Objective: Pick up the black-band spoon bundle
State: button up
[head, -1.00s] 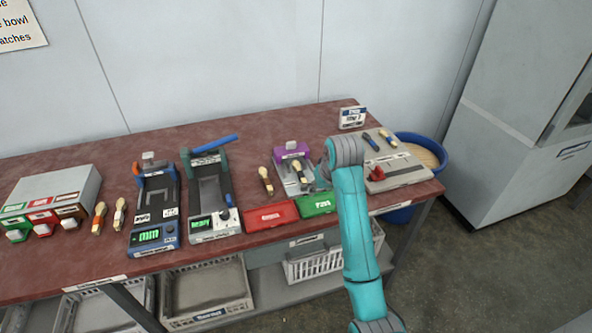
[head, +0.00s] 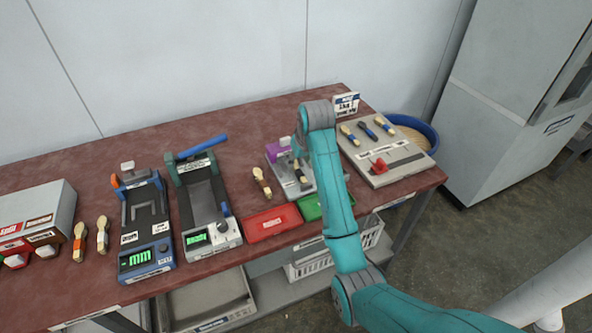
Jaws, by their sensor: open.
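A spoon bundle with a dark, black-looking band (head: 300,172) lies on the purple-and-grey press (head: 275,152), just left of my teal arm. Other bundles with dark or blue bands lie on the grey board at the right: one at its left (head: 348,133), one in the middle (head: 368,131) and one at the right (head: 384,126). At this size I cannot tell black from dark blue on them. My arm's elbow stands over the back of the table, and its link covers the right part of the press. My gripper is hidden behind the arm.
A brown-band bundle (head: 262,182) lies left of the press. Red (head: 272,223) and green (head: 311,207) trays sit in front. Two digital presses (head: 146,225) (head: 205,205) stand further left, with two more bundles beside them. A blue bin (head: 425,132) stands beyond the right end.

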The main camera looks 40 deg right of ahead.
aim_at(297, 168)
jog(key=shift+x, duration=3.1)
jog(key=shift+d, duration=0.15)
grip_shut()
